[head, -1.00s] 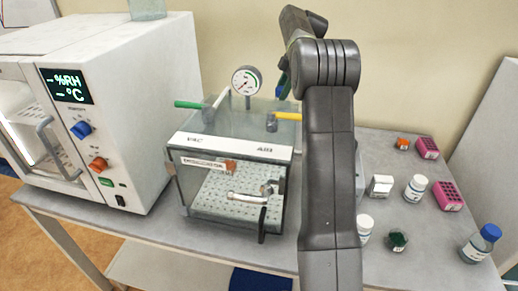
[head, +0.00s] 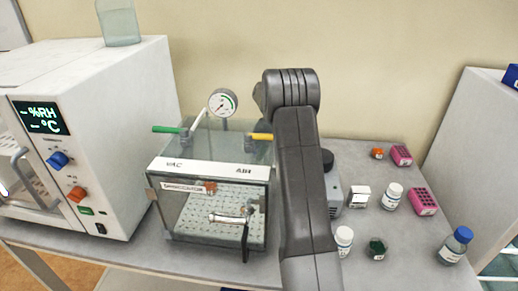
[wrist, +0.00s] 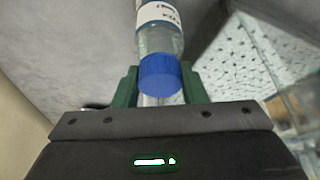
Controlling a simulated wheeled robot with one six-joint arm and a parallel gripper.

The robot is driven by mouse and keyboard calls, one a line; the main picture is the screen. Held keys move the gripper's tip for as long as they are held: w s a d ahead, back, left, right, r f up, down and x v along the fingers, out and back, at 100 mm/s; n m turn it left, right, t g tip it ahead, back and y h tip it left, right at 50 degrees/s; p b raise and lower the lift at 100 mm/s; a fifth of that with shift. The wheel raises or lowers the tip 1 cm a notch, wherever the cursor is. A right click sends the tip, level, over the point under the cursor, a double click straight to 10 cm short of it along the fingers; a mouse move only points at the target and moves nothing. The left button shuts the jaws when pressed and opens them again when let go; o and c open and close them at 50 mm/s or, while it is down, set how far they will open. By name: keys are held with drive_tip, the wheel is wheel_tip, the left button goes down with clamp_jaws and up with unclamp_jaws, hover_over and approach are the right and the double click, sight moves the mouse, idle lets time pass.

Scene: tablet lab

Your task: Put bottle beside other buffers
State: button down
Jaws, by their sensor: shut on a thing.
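A clear bottle with a blue cap and white label (wrist: 160,42) is between the green fingers of my gripper (wrist: 160,86) in the wrist view. The fingers are shut on it around the cap end. In the head view my arm hides both the gripper and this bottle. Another blue-capped, labelled bottle (head: 454,246) stands upright at the right front of the bench, apart from the gripper.
A glass vacuum desiccator (head: 212,205) stands left of my arm, beside a white oven-like unit (head: 95,130). White-capped bottles (head: 392,196) (head: 344,241), a dark green jar (head: 376,249), a small white box (head: 358,196) and pink racks (head: 423,202) occupy the right side.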

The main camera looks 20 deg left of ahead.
drive_tip(key=shift+f, duration=0.2)
drive_tip(key=c, duration=0.9)
unclamp_jaws()
drive_tip(key=shift+r, duration=0.1)
